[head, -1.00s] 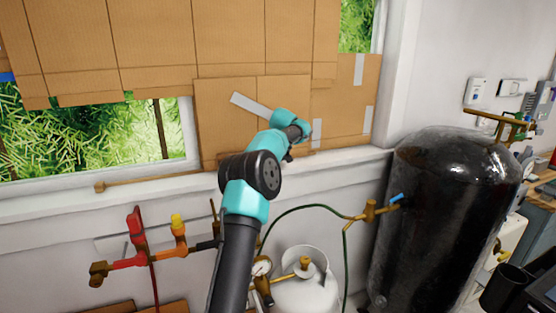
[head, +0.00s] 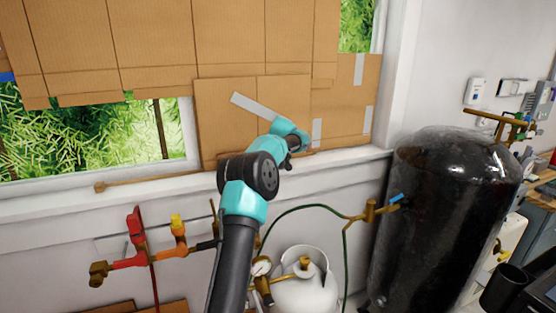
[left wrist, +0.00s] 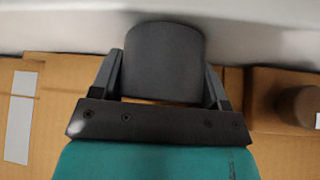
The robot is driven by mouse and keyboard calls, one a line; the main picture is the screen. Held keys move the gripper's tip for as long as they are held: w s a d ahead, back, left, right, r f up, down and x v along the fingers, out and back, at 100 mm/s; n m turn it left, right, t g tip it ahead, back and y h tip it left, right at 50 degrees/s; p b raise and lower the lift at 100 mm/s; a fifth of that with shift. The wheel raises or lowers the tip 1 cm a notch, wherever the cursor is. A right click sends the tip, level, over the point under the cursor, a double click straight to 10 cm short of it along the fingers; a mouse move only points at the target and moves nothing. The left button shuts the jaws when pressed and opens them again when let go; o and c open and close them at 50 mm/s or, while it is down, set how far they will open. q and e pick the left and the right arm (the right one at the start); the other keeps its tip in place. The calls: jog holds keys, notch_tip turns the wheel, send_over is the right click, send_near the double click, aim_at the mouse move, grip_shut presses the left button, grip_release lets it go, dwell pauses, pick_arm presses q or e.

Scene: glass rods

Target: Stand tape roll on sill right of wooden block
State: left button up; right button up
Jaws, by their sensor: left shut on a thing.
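A dark grey tape roll (left wrist: 165,62) is between the two fingers of my left gripper (left wrist: 163,85) in the left wrist view, with its curved side towards the camera. My left gripper is shut on it. In the head view my left gripper (head: 303,142) is low against the cardboard, just above the white sill (head: 340,160); my own wrist hides the roll there. A brown shape with a darker rounded part (left wrist: 297,105) at the right edge of the left wrist view may be the wooden block; I cannot tell. My right gripper is not in view.
Cardboard sheets (head: 225,45) cover most of the window behind the sill. A thin brown stick (head: 150,182) lies along the sill to the left. A black tank (head: 440,220) stands at the right. A white gas cylinder (head: 305,290) and valves (head: 172,240) are below the sill.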

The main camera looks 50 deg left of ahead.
pick_arm(q)
jog(key=shift+f, duration=0.1)
jog(key=o, duration=0.7)
jog(key=shift+s+d+r, duration=0.1)
jog(key=shift+r, duration=0.3)
jog(key=v, duration=1.1)
jog(key=shift+r, duration=0.15)
jog(key=shift+d, duration=0.1)
